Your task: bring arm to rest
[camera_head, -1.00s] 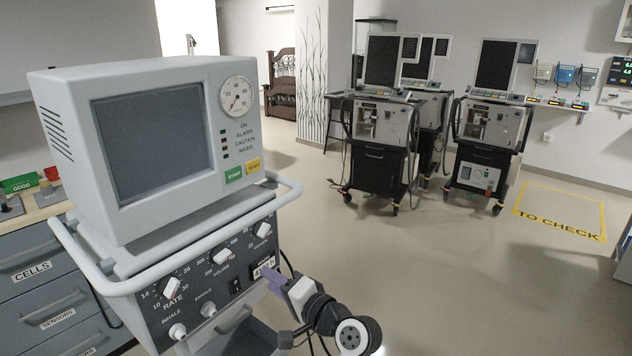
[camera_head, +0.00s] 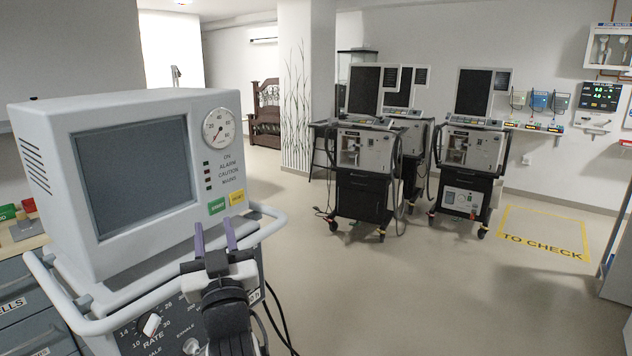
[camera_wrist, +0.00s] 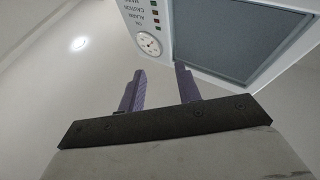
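My gripper (camera_head: 215,238) is raised in front of the ventilator (camera_head: 140,170) at the left, its two purple fingers pointing up and away. In the wrist view the fingers (camera_wrist: 160,88) stand apart with an open gap and nothing between them. The ventilator's grey screen and round gauge show beyond the fingers in the wrist view (camera_wrist: 240,40). In the head view my wrist hides part of the ventilator's knob panel. I cannot tell the exact distance between fingers and casing.
A white push rail (camera_head: 262,222) runs around the ventilator close to my gripper. Drawers (camera_head: 35,310) stand at the left. Several black-and-grey ventilator carts (camera_head: 365,175) stand at the back. The floor between is clear, with a yellow "TO CHECK" square (camera_head: 545,235) at the right.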

